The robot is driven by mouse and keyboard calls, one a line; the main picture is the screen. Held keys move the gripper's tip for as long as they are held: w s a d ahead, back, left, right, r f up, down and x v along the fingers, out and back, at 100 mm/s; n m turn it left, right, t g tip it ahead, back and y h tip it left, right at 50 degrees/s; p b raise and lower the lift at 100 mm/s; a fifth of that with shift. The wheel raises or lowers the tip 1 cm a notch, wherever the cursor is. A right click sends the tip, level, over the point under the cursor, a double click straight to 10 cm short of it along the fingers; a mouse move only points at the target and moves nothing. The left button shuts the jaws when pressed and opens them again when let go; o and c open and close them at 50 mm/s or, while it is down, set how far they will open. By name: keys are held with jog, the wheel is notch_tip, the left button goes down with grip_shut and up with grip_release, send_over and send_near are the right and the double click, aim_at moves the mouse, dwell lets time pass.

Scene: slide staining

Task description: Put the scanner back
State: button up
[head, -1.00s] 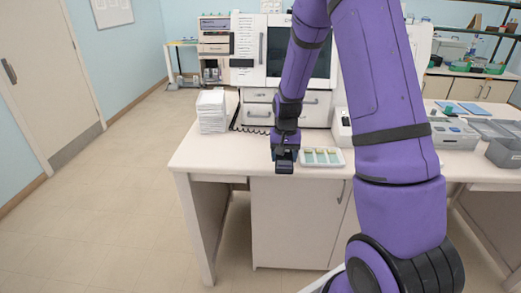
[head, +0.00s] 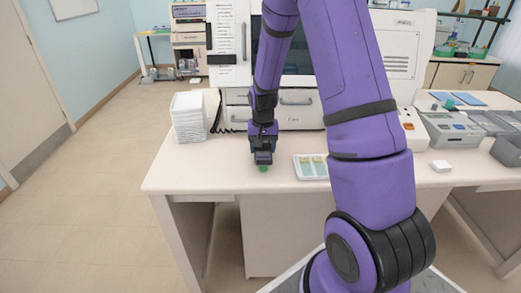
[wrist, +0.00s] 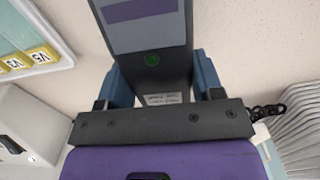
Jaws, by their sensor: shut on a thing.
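The scanner (wrist: 148,40) is a dark grey device with a round green mark and a pale, purple-banded face, seen large in the wrist view. My gripper (wrist: 152,85) is shut on it, with one blue finger on each side. In the head view my gripper (head: 263,153) points down over the front left part of the bench. A green spot shows just below it; I cannot tell if this is on the scanner or the bench. Most of the scanner is hidden there by my gripper. I cannot make out its holder for certain.
A white tray of slides (head: 300,176) lies just right of my gripper on the bench (head: 200,165). A stack of white sheets or trays (head: 188,118) stands behind left. A black coiled cord (head: 216,118) lies beside it. A large white machine (head: 228,45) stands behind.

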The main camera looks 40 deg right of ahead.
jog(key=shift+s+f, duration=0.2)
jog(key=shift+f, duration=1.25)
jog(key=shift+f, duration=0.15)
jog(key=o, duration=1)
notch_tip(320, 180, up, 12)
jog(key=shift+a+r, duration=0.1)
jog(key=shift+r, duration=0.15)
jog(key=s+a+r+n+t, duration=0.2)
jog(key=s+a+r, duration=0.3)
jog(key=s+r, duration=0.45)
jog(key=s+a+r+n+t, duration=0.25)
jog(key=s+a+r, duration=0.25)
jog(key=s+r, duration=0.45)
jog(key=s+a+r, duration=0.1)
jog(key=s, duration=0.1)
jog(key=s+r+n, duration=0.1)
jog(key=s, duration=0.1)
jog(key=s+a+r+n, duration=0.1)
jog(key=s, duration=0.2)
jog(key=shift+a+r+t, duration=0.2)
jog(key=shift+a+t, duration=0.1)
jog(key=shift+t, duration=0.05)
